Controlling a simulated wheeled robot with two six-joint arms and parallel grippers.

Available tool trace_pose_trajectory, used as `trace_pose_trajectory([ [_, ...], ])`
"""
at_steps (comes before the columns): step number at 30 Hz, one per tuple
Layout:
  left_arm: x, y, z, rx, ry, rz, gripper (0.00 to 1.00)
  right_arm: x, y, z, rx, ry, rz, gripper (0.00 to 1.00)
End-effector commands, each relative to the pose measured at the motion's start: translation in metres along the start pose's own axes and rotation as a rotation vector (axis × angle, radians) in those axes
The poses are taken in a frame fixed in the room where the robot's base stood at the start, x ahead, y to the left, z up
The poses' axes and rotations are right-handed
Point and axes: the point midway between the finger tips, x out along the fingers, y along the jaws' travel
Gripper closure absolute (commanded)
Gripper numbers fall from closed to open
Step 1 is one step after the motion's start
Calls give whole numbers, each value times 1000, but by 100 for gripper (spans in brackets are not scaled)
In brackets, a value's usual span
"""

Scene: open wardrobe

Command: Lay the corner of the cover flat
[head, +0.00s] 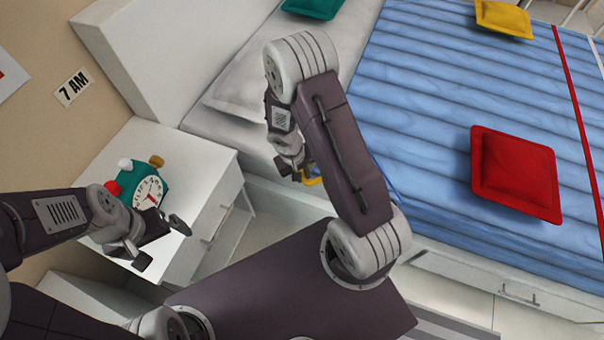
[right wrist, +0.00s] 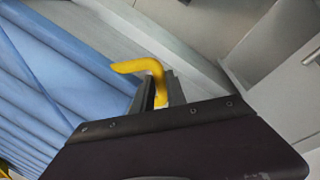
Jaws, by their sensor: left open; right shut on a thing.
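The blue cover (head: 430,110) lies over the bed with ridged folds; it also fills the left of the right wrist view (right wrist: 55,85). My right gripper (head: 303,178) is at the bed's near left edge, shut on a yellow tab (right wrist: 147,68). The tab sticks out past the fingertips and bends toward the cover. Whether it joins the cover is unclear. In the head view my right arm hides most of the tab and the cover's near corner. My left gripper (head: 160,243) is open and empty by the nightstand, away from the cover.
A teal alarm clock (head: 147,188) stands on the white nightstand (head: 205,165) behind my left gripper. A red cushion (head: 515,172) and a yellow cushion (head: 504,18) lie on the cover. A teal cushion (head: 312,7) and a white pillow (head: 245,85) lie at the bed's head.

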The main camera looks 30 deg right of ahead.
Motion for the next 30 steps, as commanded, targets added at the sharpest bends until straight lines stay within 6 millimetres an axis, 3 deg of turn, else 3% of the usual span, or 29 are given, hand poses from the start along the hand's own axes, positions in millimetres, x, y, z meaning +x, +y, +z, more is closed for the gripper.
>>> trace_pose_trajectory([
  [11,-1,0,0,0,0,0,0,-1,0,0,0,0,0,100],
  [16,-8,0,-1,0,0,0,0,-11,2,0,0,1,0,100],
  [23,-35,1,-4,0,0,0,0,-47,14,0,2,1,1,100],
  [30,-69,1,-7,0,0,0,0,-92,39,0,3,-1,4,100],
])
